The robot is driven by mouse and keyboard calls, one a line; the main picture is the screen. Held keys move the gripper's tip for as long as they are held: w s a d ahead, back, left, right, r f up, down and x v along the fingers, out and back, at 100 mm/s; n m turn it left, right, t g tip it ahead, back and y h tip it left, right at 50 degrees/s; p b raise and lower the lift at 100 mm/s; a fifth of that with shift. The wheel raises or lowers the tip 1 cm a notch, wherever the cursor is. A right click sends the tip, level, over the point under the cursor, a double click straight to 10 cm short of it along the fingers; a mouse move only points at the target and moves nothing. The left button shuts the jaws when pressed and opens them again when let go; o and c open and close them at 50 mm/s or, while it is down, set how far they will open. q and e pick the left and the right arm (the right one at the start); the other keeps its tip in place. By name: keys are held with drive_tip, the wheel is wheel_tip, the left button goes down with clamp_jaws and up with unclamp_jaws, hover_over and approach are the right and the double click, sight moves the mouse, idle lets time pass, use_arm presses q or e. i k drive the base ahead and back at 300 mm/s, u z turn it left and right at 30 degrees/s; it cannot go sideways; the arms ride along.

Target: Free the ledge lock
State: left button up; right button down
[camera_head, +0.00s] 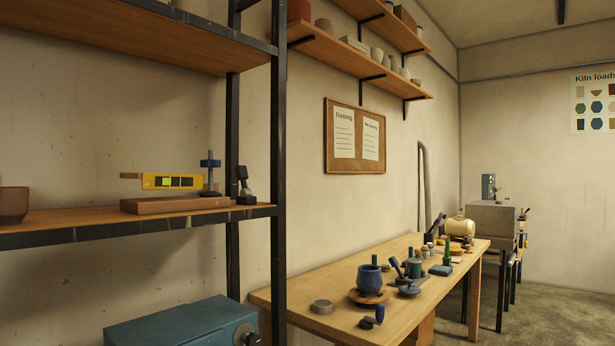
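What looks like the ledge lock stands on the left rack's middle shelf (120,219). It has a yellow bar (196,182) with dark windows and a yellow-green square (166,181). A wooden tongue (130,176) sticks out at the bar's left end. A brown wooden block (176,204) lies below the bar. A blue-topped post (210,166) stands upright at the bar's right end, and a dark clamp-like piece (244,186) stands beside it. I cannot tell how these parts engage. Neither gripper is in view.
Black rack uprights (278,170) stand right of the lock, and an upper shelf (160,35) hangs above it. A brown pot (13,204) is at the left edge. A teal box (182,325) sits below. A workbench (345,318) holds a blue pot (370,278) and several tools.

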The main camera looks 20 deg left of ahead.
sight(241, 172)
drive_tip(key=z, duration=0.25)
drive_tip(key=i, duration=1.1)
drive_tip(key=u, duration=0.9)
drive_tip(key=i, duration=1.05)
drive_tip(key=u, duration=1.15)
